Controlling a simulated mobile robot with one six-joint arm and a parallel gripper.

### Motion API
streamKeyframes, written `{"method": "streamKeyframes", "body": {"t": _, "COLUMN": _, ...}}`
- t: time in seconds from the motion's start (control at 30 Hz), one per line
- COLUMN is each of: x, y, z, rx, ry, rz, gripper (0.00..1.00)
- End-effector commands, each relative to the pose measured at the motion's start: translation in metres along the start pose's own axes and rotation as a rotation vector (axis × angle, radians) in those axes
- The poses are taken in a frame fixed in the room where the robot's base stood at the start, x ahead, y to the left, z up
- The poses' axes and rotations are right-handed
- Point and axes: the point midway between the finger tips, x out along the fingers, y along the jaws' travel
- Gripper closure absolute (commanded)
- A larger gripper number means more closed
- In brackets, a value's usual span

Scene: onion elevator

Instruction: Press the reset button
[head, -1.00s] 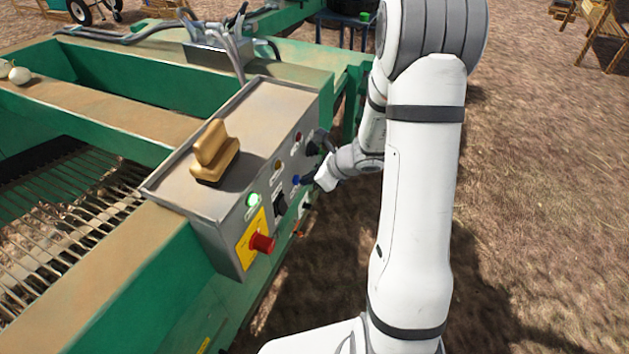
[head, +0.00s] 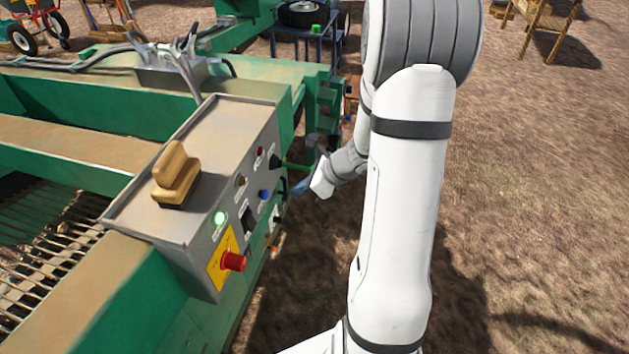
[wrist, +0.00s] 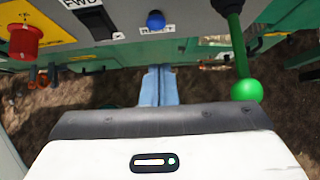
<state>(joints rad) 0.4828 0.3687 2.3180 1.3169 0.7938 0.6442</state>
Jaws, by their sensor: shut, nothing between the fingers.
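The reset button is a small blue round button on the grey control panel. In the wrist view the blue button (wrist: 155,20) sits at the top centre above a label reading RESET. In the head view the blue button (head: 264,194) is on the panel's right-hand face. My gripper (wrist: 160,72) shows in the wrist view as shut blue-grey fingers pointing at the panel just below the button. In the head view my gripper (head: 297,187) is right of the button, with a gap between them. The fingers hold nothing.
A green-knobbed lever (wrist: 245,90) sticks out right of my fingers. A red button (wrist: 24,40) and a black switch (wrist: 97,20) are to the left. A lit green lamp (head: 221,218) is on the panel (head: 200,235). Open ground lies to the right.

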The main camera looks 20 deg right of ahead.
Motion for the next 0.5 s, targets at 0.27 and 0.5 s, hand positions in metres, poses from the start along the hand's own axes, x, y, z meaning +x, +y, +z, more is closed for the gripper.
{"method": "streamKeyframes", "body": {"t": 0.27, "x": -0.044, "y": -0.001, "z": -0.001, "rx": 0.000, "ry": 0.001, "rz": -0.002, "gripper": 1.00}}
{"method": "streamKeyframes", "body": {"t": 0.5, "x": -0.051, "y": 0.000, "z": -0.001, "rx": 0.000, "ry": 0.002, "rz": 0.001, "gripper": 1.00}}
